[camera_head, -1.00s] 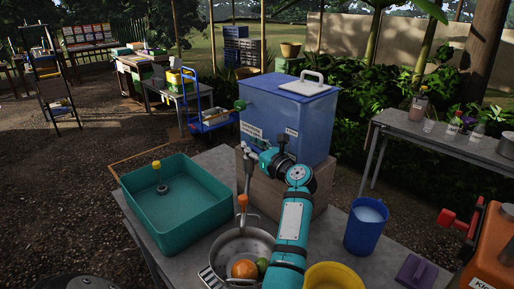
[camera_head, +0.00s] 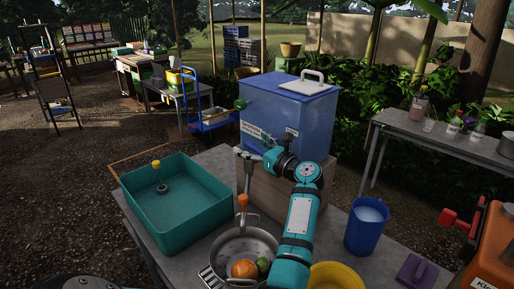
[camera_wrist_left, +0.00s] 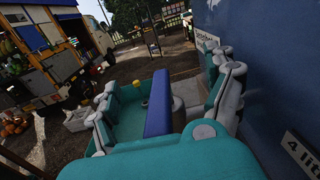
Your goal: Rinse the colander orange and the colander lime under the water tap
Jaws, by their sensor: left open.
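The orange (camera_head: 243,269) and the lime (camera_head: 263,266) lie side by side in a metal colander (camera_head: 270,243) at the front of the table. The tap's metal pipe (camera_head: 247,175) stands above the colander, with an orange end piece (camera_head: 242,201) over it. My left gripper (camera_head: 250,156) is open at the top of the tap, beside the blue tank (camera_head: 285,120). In the left wrist view my gripper (camera_wrist_left: 163,98) has its fingers apart, with a blue bar (camera_wrist_left: 160,104) between them. Contact is unclear. My right gripper is not in view.
A teal basin (camera_head: 180,222) stands left of the colander. A blue jug (camera_head: 366,225), a yellow container (camera_head: 335,276) and a purple object (camera_head: 416,271) are on the right. The tank rests on a block behind the tap.

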